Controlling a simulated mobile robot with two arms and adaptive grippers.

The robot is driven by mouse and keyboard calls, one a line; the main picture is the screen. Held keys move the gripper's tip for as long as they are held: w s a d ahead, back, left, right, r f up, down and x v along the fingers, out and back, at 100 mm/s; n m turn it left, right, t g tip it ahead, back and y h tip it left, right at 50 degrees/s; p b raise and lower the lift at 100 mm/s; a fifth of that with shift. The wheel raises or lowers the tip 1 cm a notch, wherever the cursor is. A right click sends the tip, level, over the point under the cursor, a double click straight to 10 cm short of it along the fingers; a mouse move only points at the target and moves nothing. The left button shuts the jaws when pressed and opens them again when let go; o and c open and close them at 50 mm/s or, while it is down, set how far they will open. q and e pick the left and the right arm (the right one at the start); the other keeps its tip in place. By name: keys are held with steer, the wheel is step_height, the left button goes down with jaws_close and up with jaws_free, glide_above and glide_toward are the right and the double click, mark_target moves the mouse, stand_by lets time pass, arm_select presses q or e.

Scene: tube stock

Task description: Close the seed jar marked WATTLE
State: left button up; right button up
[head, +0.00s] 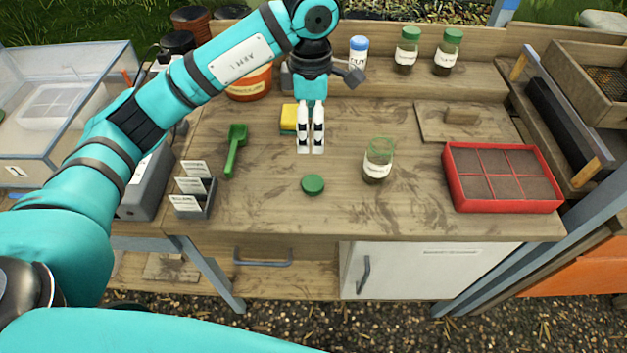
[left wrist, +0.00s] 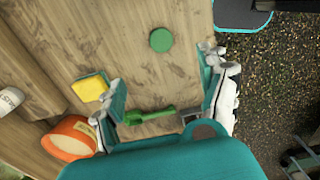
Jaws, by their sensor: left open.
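An open glass jar (head: 379,163) with dark contents and a pale label stands upright on the bench; its label is too small to read. A round green lid (head: 313,184) lies flat on the bench, to the left and front of the jar. The lid also shows in the left wrist view (left wrist: 161,40). My left gripper (head: 311,150) is above the bench behind the lid, pointing down, apart from lid and jar. Its spread fingers show in the left wrist view (left wrist: 168,92), open and empty. My right gripper is not visible.
A green scoop (head: 236,150) and yellow sponge (head: 287,118) lie left of the gripper. A card rack (head: 195,197) stands at front left, a red tray (head: 500,203) at right. Two green-capped jars (head: 407,58) (head: 447,60) and a blue-capped bottle (head: 358,48) stand behind.

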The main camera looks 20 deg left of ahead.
arm_select(q)
steer(key=p, duration=0.3)
glide_above(313, 182)
step_height(313, 182, down, 11)
steer(key=shift+a+f, duration=0.15)
steer(key=shift+f, duration=0.1)
steer(key=shift+f, duration=0.35)
step_height(313, 182, down, 4)
steer(key=shift+r+p, duration=0.2)
steer(key=shift+p, duration=0.65)
steer(key=shift+f, duration=0.4)
steer(key=c, duration=0.8)
